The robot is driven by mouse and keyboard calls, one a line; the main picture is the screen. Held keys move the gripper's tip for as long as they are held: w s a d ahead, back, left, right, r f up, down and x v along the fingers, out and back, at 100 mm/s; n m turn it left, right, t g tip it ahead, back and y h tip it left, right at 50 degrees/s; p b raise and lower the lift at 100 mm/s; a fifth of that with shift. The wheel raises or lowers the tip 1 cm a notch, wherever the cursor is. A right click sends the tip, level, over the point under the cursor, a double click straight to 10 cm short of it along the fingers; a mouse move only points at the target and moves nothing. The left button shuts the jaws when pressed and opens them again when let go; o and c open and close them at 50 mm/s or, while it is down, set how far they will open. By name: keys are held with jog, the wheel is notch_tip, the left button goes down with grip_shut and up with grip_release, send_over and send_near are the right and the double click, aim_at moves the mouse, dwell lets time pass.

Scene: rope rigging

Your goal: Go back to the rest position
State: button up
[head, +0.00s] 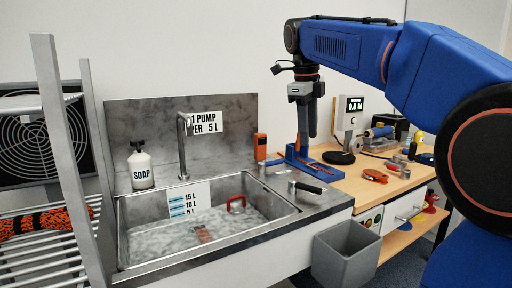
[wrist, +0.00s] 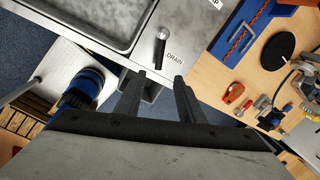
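My gripper (head: 309,135) hangs from my blue arm, pointing down, in the air above the right end of the sink counter and the near edge of the wooden bench. In the wrist view its two dark fingers (wrist: 160,82) stand apart with nothing held between them. The fingers touch nothing that I can see. A black-handled drain lever (head: 307,187) lies on the counter below; it also shows in the wrist view (wrist: 160,45), beyond the fingertips, beside the word DRAIN.
A grey bin (head: 345,262) is at the counter's front. The wooden bench (head: 350,183) carries tools; a rack (head: 40,265) holds orange-black rope (head: 40,222).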

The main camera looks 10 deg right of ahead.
jog(key=s+a+f+n+t, duration=0.1)
jog(key=s+f+n, duration=1.2)
jog(key=f, duration=0.3)
jog(key=s+a+f+n+t+y, duration=0.1)
jog(key=s+a+f+n+t, duration=0.1)
jog(key=s+f+n, duration=1.2)
notch_tip(320, 180, down, 3)
jog(key=shift+s+r+n+y, duration=0.15)
jog(key=shift+s+n+y, duration=0.15)
jog(key=shift+n, duration=0.2)
